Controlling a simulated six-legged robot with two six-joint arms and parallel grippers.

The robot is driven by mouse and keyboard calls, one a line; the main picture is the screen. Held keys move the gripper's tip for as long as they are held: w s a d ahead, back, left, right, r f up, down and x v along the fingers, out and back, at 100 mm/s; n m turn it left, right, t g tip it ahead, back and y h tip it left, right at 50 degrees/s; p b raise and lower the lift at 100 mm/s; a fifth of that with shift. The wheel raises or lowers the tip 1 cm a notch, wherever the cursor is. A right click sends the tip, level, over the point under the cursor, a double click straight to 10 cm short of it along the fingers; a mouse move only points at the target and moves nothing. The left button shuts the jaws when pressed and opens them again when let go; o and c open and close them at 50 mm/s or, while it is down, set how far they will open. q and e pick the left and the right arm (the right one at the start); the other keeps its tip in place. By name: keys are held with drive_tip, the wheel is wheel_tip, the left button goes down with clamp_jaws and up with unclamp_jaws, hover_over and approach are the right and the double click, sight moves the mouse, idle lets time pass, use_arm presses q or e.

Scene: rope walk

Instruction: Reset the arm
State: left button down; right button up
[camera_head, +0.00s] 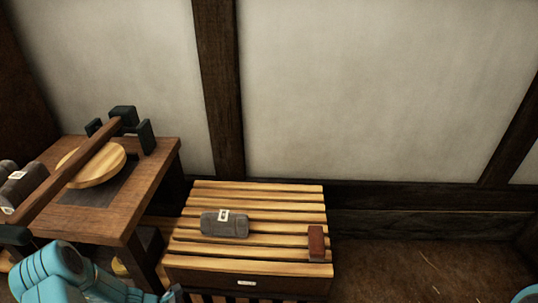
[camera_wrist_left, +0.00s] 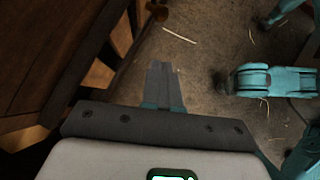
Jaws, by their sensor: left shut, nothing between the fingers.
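My left gripper (camera_wrist_left: 162,68) shows in the wrist view with its two grey fingers together and nothing between them. It points over the brown floor, to the right of dark wooden furniture (camera_wrist_left: 75,50), and is clear of it. In the head view my teal left arm comes in at the bottom left, in front of the wooden table; its fingers are not visible there. Only a small teal piece of mine shows at the bottom right corner, and my right gripper is out of view.
A slatted wooden bench (camera_head: 260,189) holds a grey bundle (camera_head: 225,224) with a white tag and a red-brown block (camera_head: 316,242). The wooden table (camera_head: 150,203) at left carries a round wooden disc (camera_head: 100,170) under a beam (camera_head: 75,165). Floor (camera_head: 430,262) right of the bench is open.

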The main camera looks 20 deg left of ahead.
use_arm(q)
drive_tip(key=d+r+m+g+h, duration=0.1)
drive_tip(key=d+r+m+g, duration=0.15)
drive_tip(key=d, duration=0.55)
drive_tip(key=d+r+m+g, duration=0.15)
drive_tip(key=d+m, duration=0.25)
drive_tip(key=d, duration=0.4)
drive_tip(key=s+d+m+g+y, duration=0.1)
drive_tip(key=s+d+m+y, duration=0.35)
drive_tip(key=s+m, duration=0.85)
wheel_tip(320, 180, up, 31)
drive_tip(key=w+d+m+p, duration=0.1)
drive_tip(key=w+m+p, duration=0.1)
drive_tip(key=p, duration=2.8)
drive_tip(key=shift+w+d+f+m+t, duration=0.15)
drive_tip(key=shift+w+d+m+t, duration=0.1)
drive_tip(key=shift+m+t, duration=0.25)
